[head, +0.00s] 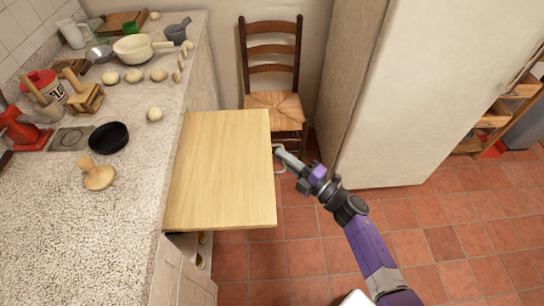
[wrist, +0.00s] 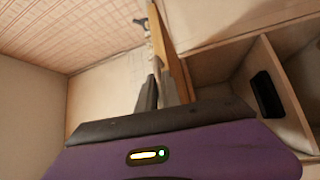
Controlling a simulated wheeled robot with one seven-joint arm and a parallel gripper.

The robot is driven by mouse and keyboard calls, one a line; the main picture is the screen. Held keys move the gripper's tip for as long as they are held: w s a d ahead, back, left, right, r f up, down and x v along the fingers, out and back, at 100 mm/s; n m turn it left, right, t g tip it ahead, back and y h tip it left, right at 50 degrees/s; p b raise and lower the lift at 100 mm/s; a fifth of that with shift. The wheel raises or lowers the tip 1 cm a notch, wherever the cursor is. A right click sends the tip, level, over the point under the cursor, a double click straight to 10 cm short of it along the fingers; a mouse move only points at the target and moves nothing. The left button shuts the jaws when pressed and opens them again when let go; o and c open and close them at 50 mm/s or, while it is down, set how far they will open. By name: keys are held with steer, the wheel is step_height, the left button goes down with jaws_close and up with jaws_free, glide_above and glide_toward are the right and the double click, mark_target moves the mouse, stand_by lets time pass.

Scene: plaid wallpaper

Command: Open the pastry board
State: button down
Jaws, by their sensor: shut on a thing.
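The pastry board (head: 222,170) is a flat, light wooden panel. It sticks out from under the counter's right side, over the floor. My gripper (head: 278,158) is at the middle of the board's outer right edge and is shut on it. In the wrist view the board (wrist: 168,45) shows nearly edge-on as a narrow wooden strip beyond the gripper fingers (wrist: 158,92). The exact contact between fingers and board is hard to make out.
The speckled counter (head: 60,205) holds dough balls, a cream pot (head: 133,48), a black pan (head: 109,137) and a wooden stamp (head: 98,175). A chair (head: 272,100) stands just behind the board. A white cabinet (head: 430,90) is at right. Tiled floor (head: 440,240) is open in front.

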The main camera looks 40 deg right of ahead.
steer(key=shift+s+f, duration=0.1)
steer(key=c, duration=1.8)
jaws_free()
steer(key=s+d+b, duration=0.1)
steer(key=s, duration=0.6)
steer(key=shift+s+f, duration=0.3)
steer(key=shift+f, duration=0.15)
steer(key=shift+d, duration=0.1)
